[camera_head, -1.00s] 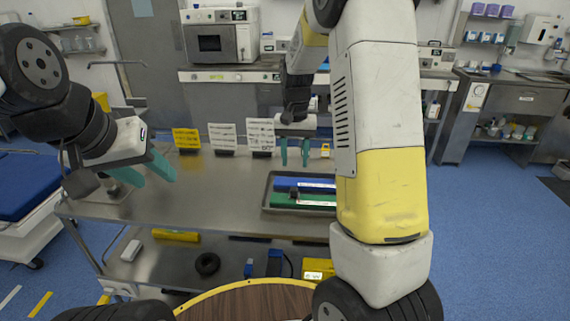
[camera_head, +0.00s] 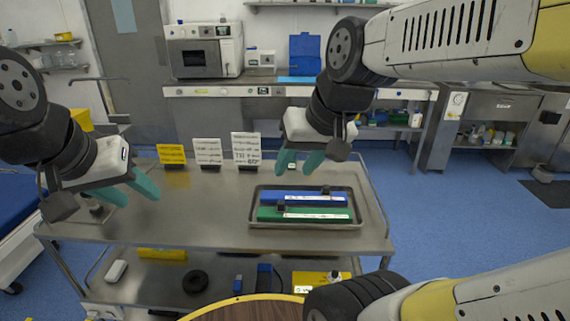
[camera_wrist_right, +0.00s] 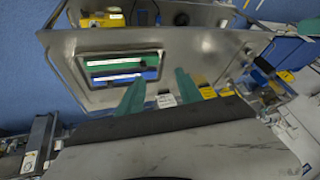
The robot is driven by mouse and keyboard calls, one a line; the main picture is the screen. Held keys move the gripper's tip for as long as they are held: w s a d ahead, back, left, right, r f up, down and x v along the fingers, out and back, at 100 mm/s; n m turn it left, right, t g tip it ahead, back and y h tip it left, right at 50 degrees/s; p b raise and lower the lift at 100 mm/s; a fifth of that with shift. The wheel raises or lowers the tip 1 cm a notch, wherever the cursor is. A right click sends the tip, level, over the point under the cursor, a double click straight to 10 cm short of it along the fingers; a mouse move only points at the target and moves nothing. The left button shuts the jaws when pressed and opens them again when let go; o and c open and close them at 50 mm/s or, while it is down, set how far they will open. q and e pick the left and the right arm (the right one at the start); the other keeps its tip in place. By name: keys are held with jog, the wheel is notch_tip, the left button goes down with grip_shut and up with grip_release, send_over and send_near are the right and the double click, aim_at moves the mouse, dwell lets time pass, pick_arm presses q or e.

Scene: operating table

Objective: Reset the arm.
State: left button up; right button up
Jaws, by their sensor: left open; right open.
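My left gripper (camera_head: 131,190) is open and empty, with teal fingers, above the left end of the steel table (camera_head: 190,215). My right gripper (camera_head: 299,162) is open and empty, its teal fingers pointing down above the back edge of a metal tray (camera_head: 305,226). Its fingers also show in the right wrist view (camera_wrist_right: 158,98), with the tray (camera_wrist_right: 85,88) seen beyond them. A blue block (camera_head: 300,198) and a green block (camera_head: 290,214) with white labels lie in the tray, apart from both grippers.
A yellow sign (camera_head: 171,154) and two white signs (camera_head: 208,152) (camera_head: 246,150) stand at the table's back edge. A lower shelf (camera_head: 220,268) holds a black ring (camera_head: 195,282) and several boxes. A wood-topped round surface (camera_head: 250,310) is in front. The tabletop's middle is clear.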

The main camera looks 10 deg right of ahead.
jog(key=shift+s+a+f+t, duration=0.15)
jog(key=shift+s+t, duration=0.15)
jog(key=shift+s, duration=0.75)
dwell(0.4)
